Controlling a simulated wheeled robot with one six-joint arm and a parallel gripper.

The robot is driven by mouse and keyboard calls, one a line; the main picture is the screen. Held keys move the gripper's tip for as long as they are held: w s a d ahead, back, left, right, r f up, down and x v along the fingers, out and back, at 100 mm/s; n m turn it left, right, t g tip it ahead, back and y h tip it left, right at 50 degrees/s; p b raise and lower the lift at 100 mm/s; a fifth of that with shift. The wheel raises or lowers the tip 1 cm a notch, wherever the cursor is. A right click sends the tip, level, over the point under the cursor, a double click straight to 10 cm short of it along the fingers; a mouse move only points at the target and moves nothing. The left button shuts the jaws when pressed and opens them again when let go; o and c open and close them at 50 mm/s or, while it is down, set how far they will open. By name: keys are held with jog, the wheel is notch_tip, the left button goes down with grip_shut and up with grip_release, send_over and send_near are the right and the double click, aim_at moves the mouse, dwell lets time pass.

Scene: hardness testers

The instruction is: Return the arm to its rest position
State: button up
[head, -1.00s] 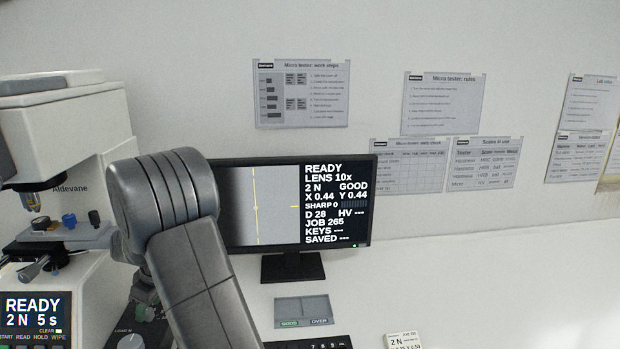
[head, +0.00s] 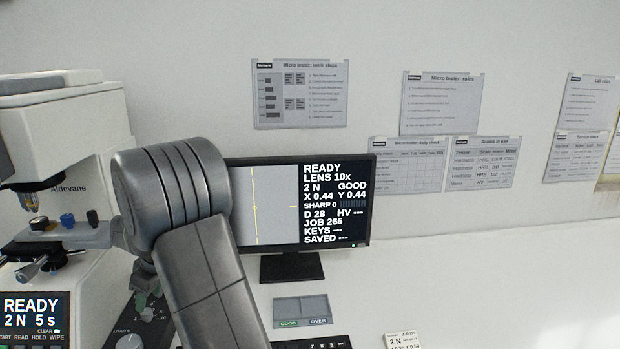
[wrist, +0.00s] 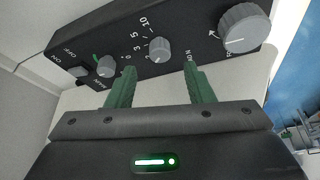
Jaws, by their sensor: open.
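My gripper (wrist: 161,88) shows in the wrist view with its two green fingers apart and nothing between them. Beyond the fingertips is a black control panel (wrist: 190,22) with several grey knobs, and the fingers point at its lower edge. I cannot tell whether a fingertip touches it. In the head view my grey arm stands in front of the bench and hides the left edge of the monitor.
The white Aldevane tester (head: 60,130) stands close at the left of my arm. The monitor (head: 330,200) reads READY, LENS 10x. A small grey tray (head: 301,304) marked GOOD and OVER and a job card (head: 403,339) lie on the bench. The bench at right is clear.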

aim_at(146, 311)
jog(key=w+v, duration=0.1)
jog(key=v, duration=0.8)
jog(key=x, duration=0.9)
jog(key=s+x, duration=0.1)
jog(key=x, duration=0.3)
jog(key=shift+a+f, duration=0.1)
jog(key=shift+f, duration=0.3)
jog(key=shift+a+p, duration=0.15)
jog(key=shift+p, duration=0.45)
jog(key=shift+s+m+t+p, duration=0.1)
jog(key=shift+m+t+p, duration=0.3)
jog(key=shift+m+p, duration=0.55)
jog(key=shift+f+m+t+h+p, duration=0.15)
jog(key=shift+m+t+h+p, duration=0.25)
jog(key=shift+m+p, duration=0.65)
jog(key=shift+s+f+m+t+h+b, duration=0.1)
jog(key=shift+m+t+h+b, duration=0.4)
jog(key=shift+m, duration=1.4)
jog(key=shift+r, duration=0.35)
jog(key=v, duration=0.8)
jog(key=shift+s+r+b, duration=0.2)
jog(key=shift+r+b, duration=0.1)
jog(key=shift+b, duration=0.05)
